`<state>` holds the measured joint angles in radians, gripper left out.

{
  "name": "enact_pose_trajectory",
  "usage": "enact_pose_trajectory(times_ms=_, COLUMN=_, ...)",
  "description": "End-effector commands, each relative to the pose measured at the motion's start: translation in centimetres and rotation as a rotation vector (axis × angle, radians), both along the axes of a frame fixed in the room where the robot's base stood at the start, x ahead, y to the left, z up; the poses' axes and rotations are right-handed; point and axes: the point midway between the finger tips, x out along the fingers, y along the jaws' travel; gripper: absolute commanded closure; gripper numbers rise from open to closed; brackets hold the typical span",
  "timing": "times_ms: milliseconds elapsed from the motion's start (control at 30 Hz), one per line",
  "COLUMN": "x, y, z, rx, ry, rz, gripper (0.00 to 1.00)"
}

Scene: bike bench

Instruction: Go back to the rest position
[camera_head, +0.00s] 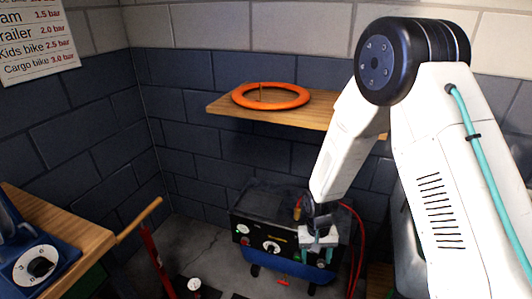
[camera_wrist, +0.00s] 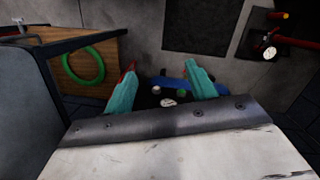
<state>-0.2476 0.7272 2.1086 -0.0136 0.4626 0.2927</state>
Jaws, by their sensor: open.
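My gripper (camera_head: 318,238) hangs at the end of my bent arm, in front of the right part of the black compressor panel (camera_head: 262,232) in the head view. In the wrist view my gripper (camera_wrist: 161,72) shows two teal fingers spread apart, with nothing between them. Between and beyond the fingers lie a white dial (camera_wrist: 168,102) and part of a blue body (camera_wrist: 172,83). I cannot tell whether the fingertips touch the compressor.
A wooden shelf (camera_head: 232,110) on the brick wall bears an orange ring (camera_head: 271,95). A red pump (camera_head: 157,262) with a wooden handle stands left of the compressor. A wooden bench (camera_head: 70,238) with a blue device is at left. A green ring (camera_wrist: 82,64) shows in the wrist view.

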Motion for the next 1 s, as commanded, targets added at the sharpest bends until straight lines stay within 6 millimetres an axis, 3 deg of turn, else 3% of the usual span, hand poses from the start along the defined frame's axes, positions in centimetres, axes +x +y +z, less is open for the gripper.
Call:
enact_pose_trajectory(times_ms=33, x=-0.6, y=-0.6, z=3.0, rx=0.000, ry=0.013, rz=0.014, gripper=0.44)
enact_pose_trajectory(times_ms=200, x=-3.8, y=-2.7, z=11.1, rx=0.002, ry=0.077, rz=0.062, gripper=0.44)
enact_pose_trajectory(times_ms=500, x=-11.2, y=-6.0, z=23.0, rx=0.021, ry=0.138, rz=0.118, gripper=0.44)
enact_pose_trajectory(times_ms=700, x=-16.6, y=-7.8, z=28.9, rx=0.035, ry=0.128, rz=0.130, gripper=0.44)
enact_pose_trajectory(times_ms=1000, x=-23.2, y=-9.8, z=34.5, rx=0.046, ry=-0.021, rz=0.088, gripper=0.44)
